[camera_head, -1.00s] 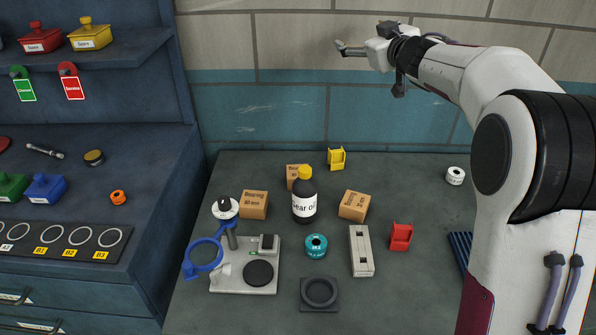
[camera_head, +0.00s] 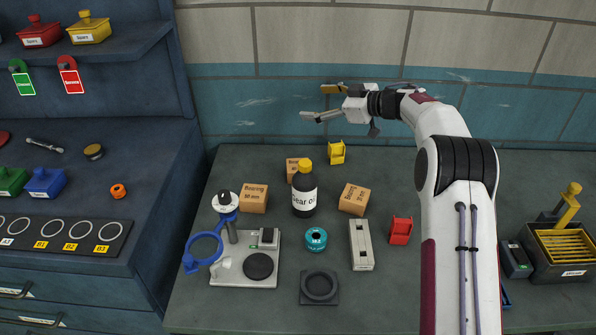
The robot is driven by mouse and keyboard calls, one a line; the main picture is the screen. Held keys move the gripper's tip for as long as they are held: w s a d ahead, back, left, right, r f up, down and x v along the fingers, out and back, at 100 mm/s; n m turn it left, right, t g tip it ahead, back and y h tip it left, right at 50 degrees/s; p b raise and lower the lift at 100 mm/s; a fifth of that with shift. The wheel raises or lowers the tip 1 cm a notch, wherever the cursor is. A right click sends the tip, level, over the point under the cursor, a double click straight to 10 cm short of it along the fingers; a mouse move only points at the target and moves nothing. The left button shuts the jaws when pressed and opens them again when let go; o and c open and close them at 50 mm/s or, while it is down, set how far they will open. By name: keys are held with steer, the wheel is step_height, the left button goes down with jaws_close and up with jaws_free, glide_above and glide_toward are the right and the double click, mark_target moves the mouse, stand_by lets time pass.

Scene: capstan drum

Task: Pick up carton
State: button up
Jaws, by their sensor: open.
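Three small brown cardboard cartons stand on the grey bench. One carton (camera_head: 253,199) is left of the black oil bottle, with "Bearing" printed on it. Another carton (camera_head: 354,199) is right of the bottle and turned at an angle. A third carton (camera_head: 293,168) is behind the bottle and partly hidden by it. My gripper (camera_head: 322,101) is open and empty, held in the air in front of the tiled wall, above the back of the bench and well clear of every carton. Its fingers point left.
A yellow-slatted bin (camera_head: 565,248) is at right.

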mark_target(293, 170)
steer(key=s+f+g, duration=0.2)
steer(key=f, duration=0.3)
steer(key=s+f+n+g, duration=0.1)
steer(key=s+f+g, duration=0.1)
steer(key=f, duration=0.4)
steer(key=s+f+g, duration=0.1)
steer(key=s+f, duration=0.1)
steer(key=f, duration=0.3)
steer(key=shift+s+a+f+n+g, duration=0.15)
steer(key=shift+s+f+n+g, duration=0.05)
steer(key=shift+f+n+g, duration=0.2)
steer(key=shift+x, duration=1.3)
steer(key=shift+a, duration=0.2)
steer(key=shift+x, duration=2.45)
steer(key=c, duration=1.5)
